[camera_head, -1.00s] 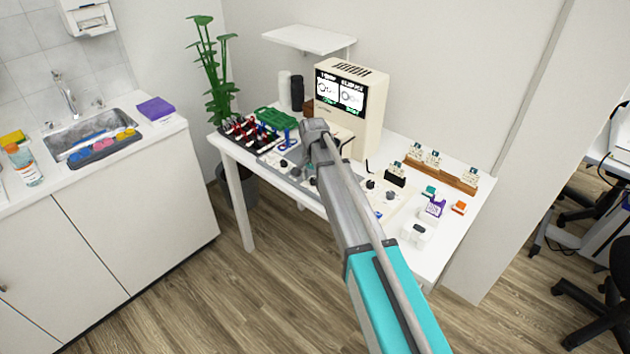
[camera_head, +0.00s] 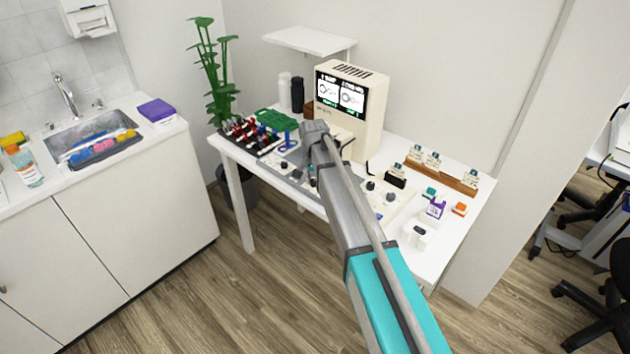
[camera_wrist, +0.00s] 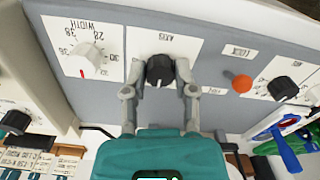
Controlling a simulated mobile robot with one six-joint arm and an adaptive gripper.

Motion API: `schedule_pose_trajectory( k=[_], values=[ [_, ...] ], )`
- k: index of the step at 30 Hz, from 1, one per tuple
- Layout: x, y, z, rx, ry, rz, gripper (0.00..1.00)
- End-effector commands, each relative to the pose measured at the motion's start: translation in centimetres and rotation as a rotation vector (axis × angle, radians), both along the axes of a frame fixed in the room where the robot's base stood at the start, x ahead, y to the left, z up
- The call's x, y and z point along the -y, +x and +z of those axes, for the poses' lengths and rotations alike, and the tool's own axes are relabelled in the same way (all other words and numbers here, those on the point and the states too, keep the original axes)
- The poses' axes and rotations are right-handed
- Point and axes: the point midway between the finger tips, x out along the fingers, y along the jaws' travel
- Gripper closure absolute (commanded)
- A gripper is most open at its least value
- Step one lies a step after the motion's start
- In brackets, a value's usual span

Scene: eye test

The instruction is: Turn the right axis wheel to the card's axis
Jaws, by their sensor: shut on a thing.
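In the wrist view my gripper (camera_wrist: 160,75) is shut on a black knob (camera_wrist: 160,66) under the upside-down label AXIS, one finger on each side. I cannot tell from the view whether this is the right wheel. In the head view my arm hides the knob and fingertips; the gripper's back (camera_head: 315,135) shows over the panel. Small cards (camera_head: 417,153) stand in a wooden rack (camera_head: 450,180), and one more is in a black holder (camera_head: 395,181). Their print is too small to read. The beige machine (camera_head: 362,125) has a lit screen (camera_head: 340,94) with two round figures.
Beside the held knob are a white WIDTH knob (camera_wrist: 88,53), an orange ball knob (camera_wrist: 242,83) and another black knob (camera_wrist: 282,88). A purple item (camera_head: 433,207) and a white box (camera_head: 414,239) stand on the table.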

Motion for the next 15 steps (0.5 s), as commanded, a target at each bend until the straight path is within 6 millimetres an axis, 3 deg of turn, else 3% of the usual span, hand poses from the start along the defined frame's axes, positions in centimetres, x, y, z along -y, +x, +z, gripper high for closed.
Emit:
schedule_pose_trajectory(
  k=[15],
  values=[
    [0.17,-0.10,-0.02,-0.003,-0.003,0.323,1.00]
  ],
)
